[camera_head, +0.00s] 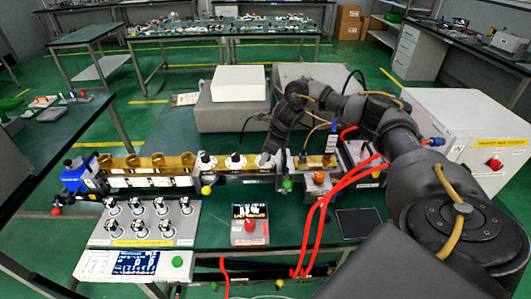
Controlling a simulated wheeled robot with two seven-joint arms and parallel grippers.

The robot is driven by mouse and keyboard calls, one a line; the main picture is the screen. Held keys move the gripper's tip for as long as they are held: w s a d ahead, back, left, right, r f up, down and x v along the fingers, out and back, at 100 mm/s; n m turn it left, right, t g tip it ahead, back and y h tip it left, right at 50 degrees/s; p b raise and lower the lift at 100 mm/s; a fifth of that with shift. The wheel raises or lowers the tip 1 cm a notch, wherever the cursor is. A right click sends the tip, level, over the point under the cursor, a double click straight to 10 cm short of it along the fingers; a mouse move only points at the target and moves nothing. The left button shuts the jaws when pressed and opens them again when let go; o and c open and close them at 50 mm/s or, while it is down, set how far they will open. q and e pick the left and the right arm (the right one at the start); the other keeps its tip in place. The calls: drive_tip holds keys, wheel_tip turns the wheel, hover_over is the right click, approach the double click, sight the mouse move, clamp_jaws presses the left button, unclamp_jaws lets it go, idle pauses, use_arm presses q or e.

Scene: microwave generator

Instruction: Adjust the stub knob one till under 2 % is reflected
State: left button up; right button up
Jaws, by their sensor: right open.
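The waveguide line (150,180) runs across the bench, with three white-and-dark stub knobs on its middle section: a left one (207,161), a middle one (236,161) and a right one (265,161). I cannot read which is number one. My right gripper (268,148) points down close to the right knob. It is open; its fingertips are small and dark, and I cannot tell whether they touch or surround the knob. A small meter with a lit display (250,213) stands in front; its figures are too small to read. My left gripper is not in view.
A panel with several black knobs (145,222) and a blue-screen console (135,262) stand at the front left. Red cables (325,205) loop over the front edge. A white box (240,82) on a grey unit stands behind. A dark pad (358,224) lies at right.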

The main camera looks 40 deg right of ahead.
drive_tip(key=c, duration=1)
drive_tip(key=shift+m, duration=0.4)
drive_tip(key=m+h+p, duration=0.1)
drive_tip(key=m, duration=0.2)
drive_tip(key=shift+r+t, duration=0.15)
drive_tip(key=shift+t, duration=0.25)
drive_tip(key=m+h+p, duration=0.1)
drive_tip(key=m+p, duration=0.1)
drive_tip(key=shift+m, duration=0.4)
drive_tip(key=m+h+p, duration=0.2)
drive_tip(key=m+p, duration=0.1)
drive_tip(key=m, duration=0.1)
drive_tip(key=shift+r+m+p, duration=0.1)
drive_tip(key=shift+m+p, duration=0.25)
drive_tip(key=shift+m, duration=0.05)
drive_tip(key=shift+m+h+p, duration=0.5)
drive_tip(key=shift+m+p, duration=0.2)
drive_tip(key=shift+m, duration=0.3)
